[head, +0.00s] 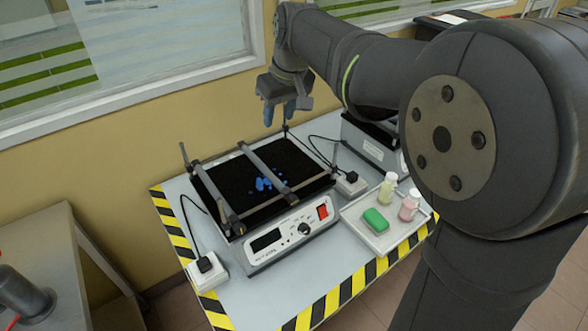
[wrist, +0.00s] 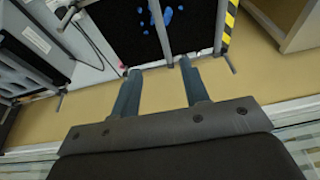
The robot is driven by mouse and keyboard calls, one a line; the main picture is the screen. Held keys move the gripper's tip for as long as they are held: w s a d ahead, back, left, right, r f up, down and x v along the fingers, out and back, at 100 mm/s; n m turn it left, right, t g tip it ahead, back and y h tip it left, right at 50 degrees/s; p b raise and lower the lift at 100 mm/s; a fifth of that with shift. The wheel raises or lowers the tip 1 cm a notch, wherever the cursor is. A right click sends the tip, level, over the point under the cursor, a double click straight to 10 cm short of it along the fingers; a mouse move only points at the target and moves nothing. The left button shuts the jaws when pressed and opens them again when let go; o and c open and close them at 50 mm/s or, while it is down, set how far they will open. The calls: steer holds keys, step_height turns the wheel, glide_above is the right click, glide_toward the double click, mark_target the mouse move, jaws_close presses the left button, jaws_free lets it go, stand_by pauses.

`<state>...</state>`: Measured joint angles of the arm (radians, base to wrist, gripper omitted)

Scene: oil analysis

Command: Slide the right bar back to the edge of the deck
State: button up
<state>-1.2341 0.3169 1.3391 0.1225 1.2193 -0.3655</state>
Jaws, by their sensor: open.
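The shaker (head: 290,240) has a black deck (head: 300,165) with two grey bars across it. The right bar (head: 262,166) lies near the middle of the deck, away from its right edge; the left bar (head: 212,190) lies along the left edge. Blue spots (head: 265,184) lie on the deck beside the right bar. My gripper (head: 279,116) is open and empty, pointing down above the deck's back edge.
A white tray (head: 352,215) right of the shaker holds a green sponge (head: 375,220), a yellowish bottle (head: 387,188) and a pink bottle (head: 408,206). Another grey device (head: 368,141) stands behind. White power sockets (head: 207,273) with cables flank the shaker. A wall and window are close behind.

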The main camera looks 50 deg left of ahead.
steer(key=w+a+f+g+h, duration=0.1)
steer(key=w+f+g+h, duration=0.1)
steer(key=w+f+h, duration=0.15)
glide_toward(279, 182)
steer(key=f, duration=0.3)
steer(key=s+f, duration=0.1)
steer(key=f, duration=0.4)
steer(key=shift+s+f, duration=0.25)
steer(key=shift+f, duration=0.05)
steer(key=shift+c, duration=0.3)
jaws_close()
